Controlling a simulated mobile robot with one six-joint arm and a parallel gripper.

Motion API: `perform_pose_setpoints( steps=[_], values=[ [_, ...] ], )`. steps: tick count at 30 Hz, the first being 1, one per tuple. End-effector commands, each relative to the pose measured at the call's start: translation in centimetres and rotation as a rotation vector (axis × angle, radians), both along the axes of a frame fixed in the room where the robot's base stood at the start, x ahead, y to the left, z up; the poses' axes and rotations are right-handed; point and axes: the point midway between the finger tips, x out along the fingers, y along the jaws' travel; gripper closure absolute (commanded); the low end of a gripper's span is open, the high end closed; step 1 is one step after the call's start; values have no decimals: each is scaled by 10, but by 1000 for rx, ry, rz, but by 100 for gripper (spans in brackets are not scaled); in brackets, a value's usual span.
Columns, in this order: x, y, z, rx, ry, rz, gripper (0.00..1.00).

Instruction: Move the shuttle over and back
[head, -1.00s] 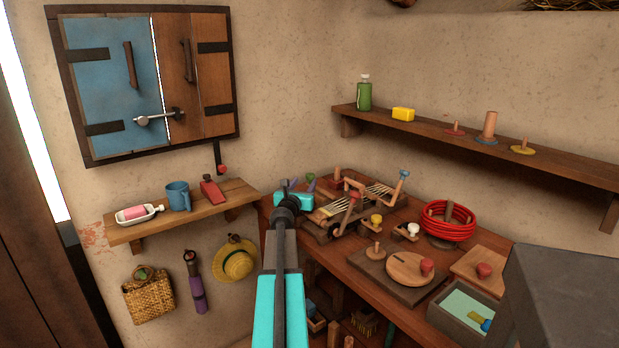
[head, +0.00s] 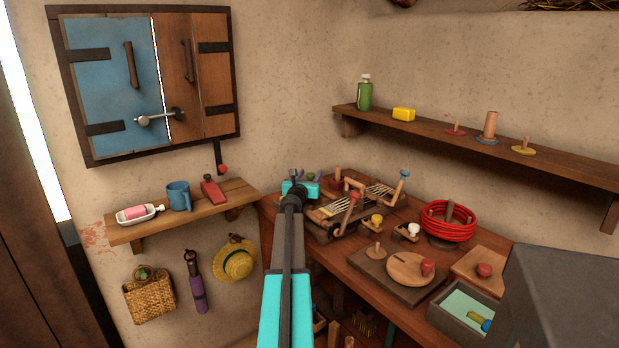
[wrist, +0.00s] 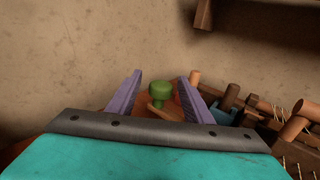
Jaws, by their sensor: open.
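The loom (head: 340,212), a wooden frame with pale threads and several handles, stands at the back left of the bench. In the wrist view its threads and pegs (wrist: 296,125) show at the right. A green round knob (wrist: 160,90) on a low wooden piece shows between my fingers; I cannot tell whether it belongs to the shuttle. My gripper (wrist: 160,77) is open, with its two purple fingers on either side of the knob and apart from it. In the head view my gripper (head: 303,175) is by the loom's left end. No shuttle can be made out for certain.
A red coil (head: 448,222), a round wooden board (head: 411,269) and a grey tray (head: 448,327) are on the bench to the right. A small shelf (head: 235,196) with a blue mug (head: 179,196) is at the left. A longer shelf (head: 560,162) runs along the right wall.

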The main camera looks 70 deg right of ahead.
Motion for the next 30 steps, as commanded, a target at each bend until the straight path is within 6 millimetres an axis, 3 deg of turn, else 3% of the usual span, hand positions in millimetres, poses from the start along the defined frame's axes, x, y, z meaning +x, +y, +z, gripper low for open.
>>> perform_pose_setpoints(
  steps=[13, 14, 22, 30],
  values=[
    [-1, -6, 0, 0, 0, -1, 54],
    [-1, -6, 0, 0, 0, -1, 56],
    [-1, -6, 0, 0, 0, -1, 100],
    [-4, -3, 0, 0, 0, 1, 100]
  ],
)
